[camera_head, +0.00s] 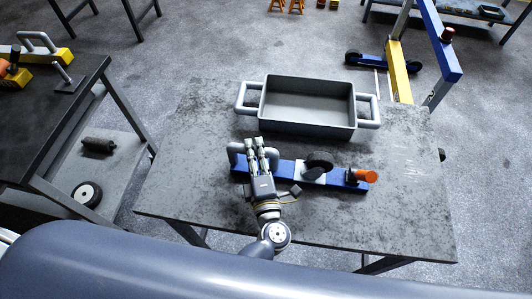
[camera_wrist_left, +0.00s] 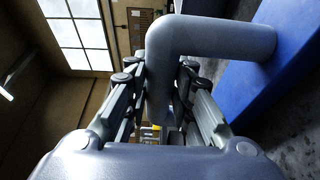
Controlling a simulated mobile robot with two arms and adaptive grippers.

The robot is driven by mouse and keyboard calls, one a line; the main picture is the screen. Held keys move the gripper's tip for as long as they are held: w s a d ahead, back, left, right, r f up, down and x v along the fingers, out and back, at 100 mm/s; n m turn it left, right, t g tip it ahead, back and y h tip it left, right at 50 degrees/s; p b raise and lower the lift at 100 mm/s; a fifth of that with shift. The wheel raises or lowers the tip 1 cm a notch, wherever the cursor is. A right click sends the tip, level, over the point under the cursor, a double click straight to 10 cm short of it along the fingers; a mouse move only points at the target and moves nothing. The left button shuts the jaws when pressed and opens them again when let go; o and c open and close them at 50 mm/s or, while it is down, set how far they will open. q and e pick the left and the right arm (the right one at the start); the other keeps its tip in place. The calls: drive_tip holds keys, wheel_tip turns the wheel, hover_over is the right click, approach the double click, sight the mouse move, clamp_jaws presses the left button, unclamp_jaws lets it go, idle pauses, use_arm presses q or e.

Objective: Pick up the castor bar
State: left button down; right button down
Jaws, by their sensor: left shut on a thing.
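The castor bar (camera_head: 340,180) is a blue bar with a grey handle at its left end, a dark castor wheel and grey block near its middle and an orange knob at its right end. It lies across the grey table in front of the tray; I cannot tell whether it touches the tabletop. My left gripper (camera_head: 259,150) is shut on the bar's grey handle. In the left wrist view the handle (camera_wrist_left: 215,38) passes between the fingers (camera_wrist_left: 165,105), and the blue bar (camera_wrist_left: 265,75) shows at right. My right gripper is not in view.
A grey tray (camera_head: 308,126) with two side handles stands behind the bar on the table (camera_head: 190,180). Another bench (camera_head: 45,115) at left carries a yellow part with grey handles (camera_head: 38,42). A blue and yellow frame (camera_head: 400,70) stands behind at right. The table's front right is clear.

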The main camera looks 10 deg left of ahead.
use_arm(q)
drive_tip(key=shift+r+p, duration=1.5)
drive_tip(key=shift+r, duration=0.35)
drive_tip(key=shift+s+r, duration=0.1)
drive_tip(key=shift+r, duration=0.05)
drive_tip(key=s+a+r+p+v, duration=0.1)
drive_tip(key=a+v, duration=0.1)
drive_tip(key=v, duration=1.3)
drive_tip(key=shift+s+p, duration=0.25)
drive_tip(key=shift+p, duration=0.05)
drive_tip(key=shift+w+r, duration=0.1)
drive_tip(key=x, duration=0.5)
drive_tip(key=d+x, duration=0.1)
drive_tip(key=x, duration=0.4)
drive_tip(key=w+d+r+x, duration=0.1)
drive_tip(key=x, duration=0.4)
drive_tip(key=shift+w, duration=0.2)
drive_tip(key=shift+w+f, duration=0.15)
drive_tip(key=shift+f, duration=2.85)
drive_tip(key=shift+f, duration=0.1)
